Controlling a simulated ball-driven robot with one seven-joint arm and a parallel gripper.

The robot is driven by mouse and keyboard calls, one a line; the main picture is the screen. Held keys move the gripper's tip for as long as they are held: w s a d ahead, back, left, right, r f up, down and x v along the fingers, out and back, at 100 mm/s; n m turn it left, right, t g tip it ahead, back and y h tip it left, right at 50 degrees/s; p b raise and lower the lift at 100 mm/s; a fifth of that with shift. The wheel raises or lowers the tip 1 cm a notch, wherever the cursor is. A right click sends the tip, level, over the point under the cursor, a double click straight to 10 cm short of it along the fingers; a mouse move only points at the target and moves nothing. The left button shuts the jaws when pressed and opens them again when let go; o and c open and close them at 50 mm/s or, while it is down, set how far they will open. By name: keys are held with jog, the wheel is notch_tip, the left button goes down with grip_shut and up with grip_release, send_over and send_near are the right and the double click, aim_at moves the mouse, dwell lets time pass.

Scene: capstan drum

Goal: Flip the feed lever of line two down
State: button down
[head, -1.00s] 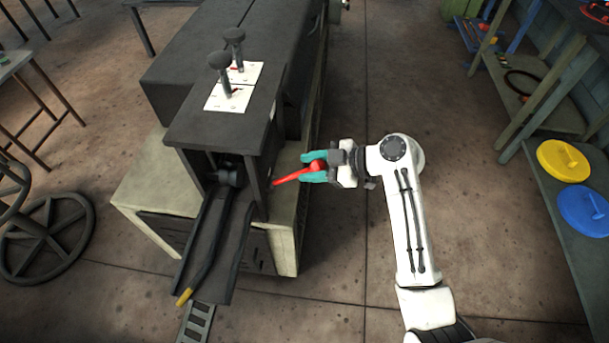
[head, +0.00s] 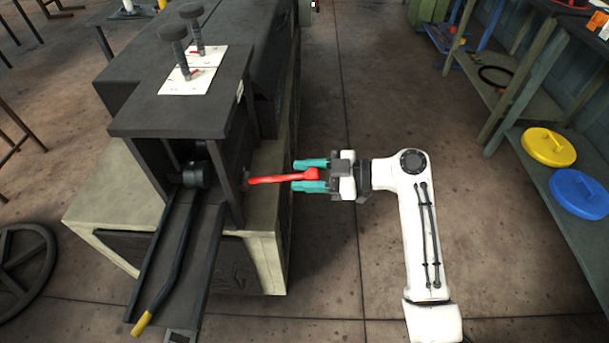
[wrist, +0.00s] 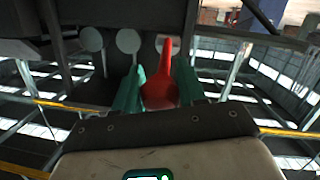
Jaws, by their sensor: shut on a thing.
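The red lever (head: 270,179) sticks out to the right from the side of the dark machine (head: 190,115) and lies nearly level. Its thicker red end is between the teal fingers of my gripper (head: 300,175), one above and one below it in the head view. My gripper is shut on this end. In the wrist view the red lever (wrist: 162,85) runs up between the fingers (wrist: 158,78). I cannot read any line number on the machine. The far end of the lever meets the machine's dark side.
Two dark knobs on posts (head: 182,50) stand on white plates on top of the machine. A dark bar with a yellow tip (head: 142,323) lies along the chute. A shelf with yellow (head: 547,147) and blue (head: 580,193) lids stands right. Floor between is clear.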

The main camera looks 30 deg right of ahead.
jog(key=shift+f, duration=0.2)
jog(key=c, duration=0.7)
grip_release()
jog(key=shift+r, duration=0.1)
jog(key=v, duration=1)
jog(key=shift+s+d+r, duration=0.1)
jog(key=shift+s+d, duration=0.15)
jog(key=shift+d, duration=0.05)
